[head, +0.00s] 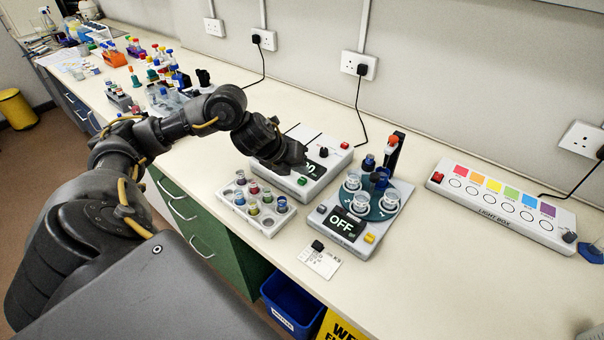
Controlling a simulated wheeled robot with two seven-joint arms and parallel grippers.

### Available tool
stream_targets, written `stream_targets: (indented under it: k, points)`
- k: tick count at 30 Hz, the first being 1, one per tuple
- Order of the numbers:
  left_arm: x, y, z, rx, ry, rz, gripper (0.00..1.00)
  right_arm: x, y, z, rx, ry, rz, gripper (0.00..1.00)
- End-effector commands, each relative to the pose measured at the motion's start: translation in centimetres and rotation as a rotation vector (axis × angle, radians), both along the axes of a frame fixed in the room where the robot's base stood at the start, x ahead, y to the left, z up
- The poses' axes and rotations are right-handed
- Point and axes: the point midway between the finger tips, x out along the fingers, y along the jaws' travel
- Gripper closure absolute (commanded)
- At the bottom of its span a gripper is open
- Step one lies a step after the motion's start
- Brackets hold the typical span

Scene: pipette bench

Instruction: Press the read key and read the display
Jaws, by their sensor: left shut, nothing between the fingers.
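My left gripper (297,160) is shut and empty. It hangs over the front left of a white instrument (328,146) with a dark panel on top. I see no label naming a read key. My right gripper is out of view.
A white rack (272,223) of capped vials stands left of the carousel device. A light box (500,205) with coloured squares lies at right. A card (321,263) lies near the front edge. Tube racks crowd the far left. The right front bench is mostly clear.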

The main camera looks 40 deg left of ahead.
Motion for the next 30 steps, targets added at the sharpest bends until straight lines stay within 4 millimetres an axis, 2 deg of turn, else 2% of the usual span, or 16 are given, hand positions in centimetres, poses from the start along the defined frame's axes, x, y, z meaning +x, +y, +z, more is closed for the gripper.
stream_targets:
  k: [8,15,30]
  points:
    - [0.0,0.0,-0.1,0.000,0.000,0.000,1.00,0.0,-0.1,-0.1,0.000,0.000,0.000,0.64]
    - [0.0,0.0,-1.0,0.000,0.001,0.000,1.00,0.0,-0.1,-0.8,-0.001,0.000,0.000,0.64]
    - [0.0,0.0,-1.0,0.000,0.000,0.000,1.00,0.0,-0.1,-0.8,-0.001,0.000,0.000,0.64]
